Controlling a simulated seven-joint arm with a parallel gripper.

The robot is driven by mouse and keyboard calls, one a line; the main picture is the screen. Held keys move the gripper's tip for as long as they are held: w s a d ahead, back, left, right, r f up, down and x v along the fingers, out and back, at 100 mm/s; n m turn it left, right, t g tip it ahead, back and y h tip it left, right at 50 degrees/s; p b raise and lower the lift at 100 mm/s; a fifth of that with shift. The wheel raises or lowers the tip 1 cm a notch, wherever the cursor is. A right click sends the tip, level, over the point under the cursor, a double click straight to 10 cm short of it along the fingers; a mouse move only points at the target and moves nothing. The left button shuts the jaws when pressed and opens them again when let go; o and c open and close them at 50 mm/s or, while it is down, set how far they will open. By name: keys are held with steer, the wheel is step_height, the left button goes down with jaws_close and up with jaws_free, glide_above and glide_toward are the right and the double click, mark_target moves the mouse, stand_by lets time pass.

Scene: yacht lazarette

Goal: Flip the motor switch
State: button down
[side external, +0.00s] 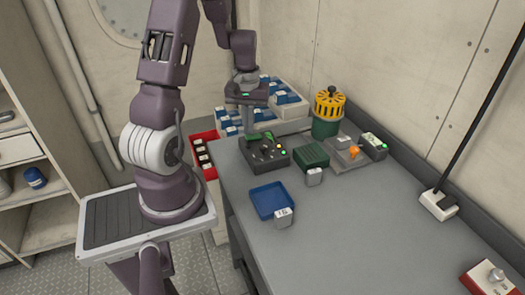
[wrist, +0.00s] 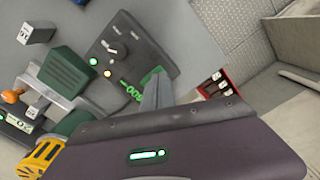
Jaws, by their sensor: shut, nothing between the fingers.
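A dark control box (side external: 264,155) stands near the far left edge of the grey table. It has small switches, a green lamp, a yellow lamp and a green display. I cannot read which one is the motor switch. My gripper (side external: 244,133) points down at the back left of the box, close to it. It is shut and empty. In the wrist view its fingers (wrist: 157,86) overlap the box edge beside the green display; I cannot tell whether they touch it.
A green box (side external: 311,156), a yellow-topped green canister (side external: 328,112) and a grey plate with an orange knob (side external: 354,151) stand right of the control box. A blue tray (side external: 268,200) lies in front. Red bin (side external: 203,160) stands left of the table. The table's near middle is clear.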

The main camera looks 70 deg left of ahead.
steer(key=shift+f, duration=0.7)
steer(key=shift+r, duration=3.55)
steer(key=w+d+r+m+t, duration=0.2)
steer(key=d+r+m, duration=0.2)
steer(key=d+r, duration=0.6)
steer(key=s+d+r+m+t, duration=0.1)
steer(key=s+d+m, duration=0.3)
steer(key=d, duration=0.4)
steer(key=s+d+r+m+t, duration=0.2)
steer(key=s+d+r+m, duration=0.1)
steer(key=s+d, duration=0.4)
steer(key=shift+s+d+r+m+t, duration=0.3)
steer(key=shift+d+m, duration=0.2)
steer(key=shift+d, duration=0.1)
